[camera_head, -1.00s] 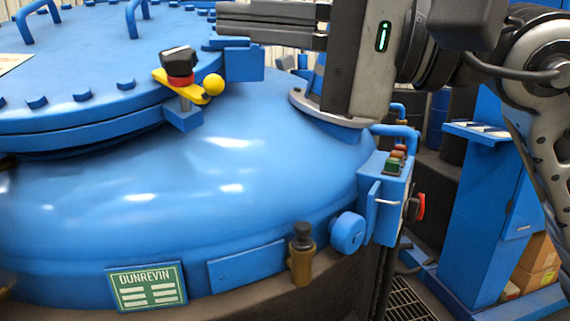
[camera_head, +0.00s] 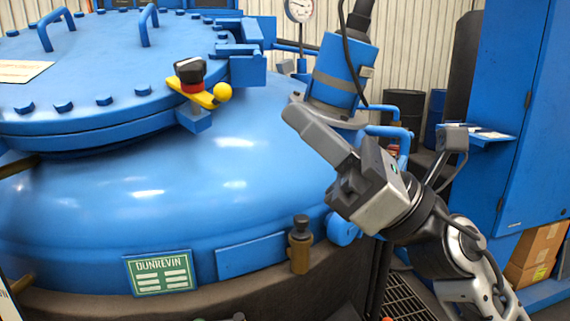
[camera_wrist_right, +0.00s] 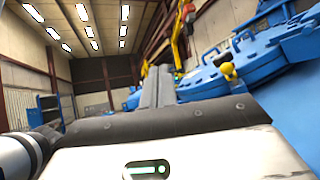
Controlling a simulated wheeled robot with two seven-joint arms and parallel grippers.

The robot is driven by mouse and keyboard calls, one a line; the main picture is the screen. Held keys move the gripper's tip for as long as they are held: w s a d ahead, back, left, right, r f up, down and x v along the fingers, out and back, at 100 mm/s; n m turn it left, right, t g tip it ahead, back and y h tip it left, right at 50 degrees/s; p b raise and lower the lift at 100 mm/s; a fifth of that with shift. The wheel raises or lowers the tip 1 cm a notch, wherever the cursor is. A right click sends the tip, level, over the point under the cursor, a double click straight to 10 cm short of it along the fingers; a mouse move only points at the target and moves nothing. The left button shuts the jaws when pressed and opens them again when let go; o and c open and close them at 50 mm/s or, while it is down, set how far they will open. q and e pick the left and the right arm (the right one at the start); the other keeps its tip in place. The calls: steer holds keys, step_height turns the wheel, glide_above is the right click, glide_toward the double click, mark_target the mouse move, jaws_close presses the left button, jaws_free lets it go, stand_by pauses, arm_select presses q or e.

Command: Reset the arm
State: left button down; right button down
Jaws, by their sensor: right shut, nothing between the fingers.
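My right gripper (camera_head: 300,118) shows in the head view in front of the blue dome of the furnace (camera_head: 110,215), right of its middle. Its fingers lie together, shut and empty, pointing up and to the left. In the right wrist view the shut fingers (camera_wrist_right: 158,88) point away into the hall, with the furnace lid (camera_wrist_right: 235,75) to their right. My right arm comes in from the lower right and hides part of the furnace's right side. My left gripper is not in view.
The bolted lid (camera_head: 90,75) carries a yellow lever with a ball (camera_head: 222,92). A blue cylinder (camera_head: 340,75) and a pressure gauge (camera_head: 299,9) stand behind the gripper. A blue cabinet (camera_head: 530,110) and cardboard boxes (camera_head: 535,250) stand at the right.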

steer(key=w+d+f+m+t+h, duration=0.25)
steer(key=f+m+t+h, duration=0.35)
steer(key=m, duration=0.5)
steer(key=w+d+f+m+t+h+p, duration=0.1)
steer(key=d+f+m+t+h, duration=0.3)
steer(key=f+m, duration=0.55)
steer(key=w+d+f+m+t+h, duration=0.2)
steer(key=f+m+t+h, duration=0.35)
steer(key=m, duration=0.75)
steer(key=s+d+f+m+g+h, duration=0.1)
steer(key=s+f+m+g+h, duration=0.1)
steer(key=s+f+m, duration=0.3)
steer(key=s+d+f+m+g+h+p, duration=0.1)
steer(key=s+f+m+g, duration=0.4)
steer(key=f, duration=0.7)
steer(key=s+d+f+m+g+h, duration=0.1)
steer(key=s+f+m+g+h, duration=0.2)
steer(key=f, duration=0.6)
steer(key=s+m+g, duration=0.1)
steer(key=s+m, duration=0.1)
steer(key=shift+s, duration=0.3)
steer(key=c, duration=2.1)
jaws_free()
steer(key=shift+f, duration=0.1)
steer(key=shift+c, duration=0.2)
